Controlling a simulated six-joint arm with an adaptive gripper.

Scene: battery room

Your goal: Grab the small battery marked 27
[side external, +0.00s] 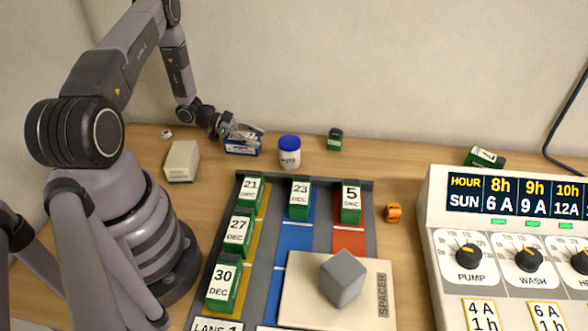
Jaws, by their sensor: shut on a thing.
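The battery marked 27 DEC (237,232) is a green block with a white label. It stands in the yellow left lane of the grey rack, between the blocks marked 21 (250,192) and 30 (222,286). My gripper (248,136) is behind the rack at the back of the table, well away from the 27 battery. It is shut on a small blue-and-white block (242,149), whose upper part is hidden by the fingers. I cannot read any marking on that block.
A blue-lidded white jar (289,152) stands just right of my gripper. A 23 block (299,198) and a 5 block (351,202) stand in the other lanes. A spacer plate (310,300) bears a grey cube (343,278). A control panel (500,240) fills the right.

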